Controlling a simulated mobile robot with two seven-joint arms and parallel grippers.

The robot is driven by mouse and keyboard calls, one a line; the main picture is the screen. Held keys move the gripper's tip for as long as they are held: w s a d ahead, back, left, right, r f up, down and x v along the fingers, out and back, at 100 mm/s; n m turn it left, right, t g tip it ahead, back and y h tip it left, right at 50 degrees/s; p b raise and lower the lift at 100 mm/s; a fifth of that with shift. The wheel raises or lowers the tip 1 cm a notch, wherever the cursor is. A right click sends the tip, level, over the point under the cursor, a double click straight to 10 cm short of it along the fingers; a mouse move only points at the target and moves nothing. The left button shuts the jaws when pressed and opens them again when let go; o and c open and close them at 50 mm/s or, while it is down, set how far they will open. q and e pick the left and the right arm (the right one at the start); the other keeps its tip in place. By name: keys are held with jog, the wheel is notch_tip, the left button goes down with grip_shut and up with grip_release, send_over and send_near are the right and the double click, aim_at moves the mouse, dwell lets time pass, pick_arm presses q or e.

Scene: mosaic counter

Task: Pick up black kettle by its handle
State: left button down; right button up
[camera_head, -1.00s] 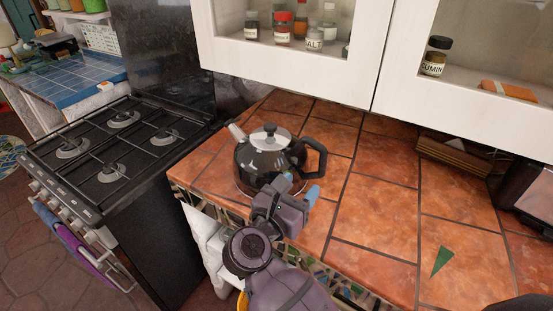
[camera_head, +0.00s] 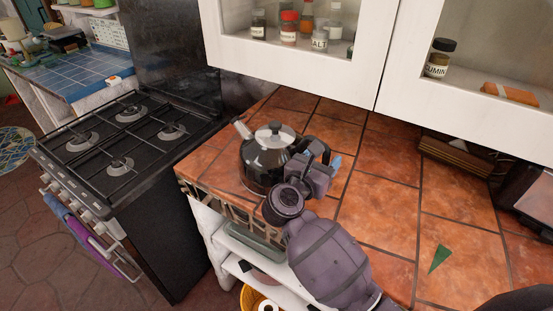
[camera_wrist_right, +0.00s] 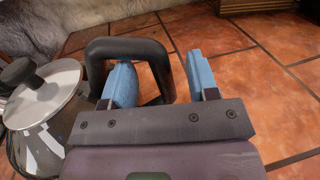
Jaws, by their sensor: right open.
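The black kettle (camera_head: 258,157) stands upright near the front left of the tiled counter, with a silver lid and its spout to the left. In the right wrist view, its body (camera_wrist_right: 42,140) is at the left and its black handle (camera_wrist_right: 160,62) arches beside it. My right gripper (camera_head: 322,160) is open at the handle. Its blue fingertips (camera_wrist_right: 162,82) straddle the handle's outer bar, one inside the loop and one outside. In the head view, the gripper hides most of the handle. My left gripper is not in view.
A black gas stove (camera_head: 125,145) stands left of the counter. White wall cabinets (camera_head: 300,75) with jars hang above and behind. A wooden rack (camera_head: 455,155) sits at the back right. The counter (camera_head: 385,190) right of the kettle is mostly clear, with a green triangular piece (camera_head: 438,258).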

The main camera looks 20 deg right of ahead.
jog(key=shift+w+d, duration=0.15)
jog(key=shift+d, duration=0.05)
jog(key=shift+c, duration=0.3)
jog(key=c, duration=0.9)
grip_shut()
jog(key=shift+r, duration=0.1)
jog(key=shift+r, duration=0.15)
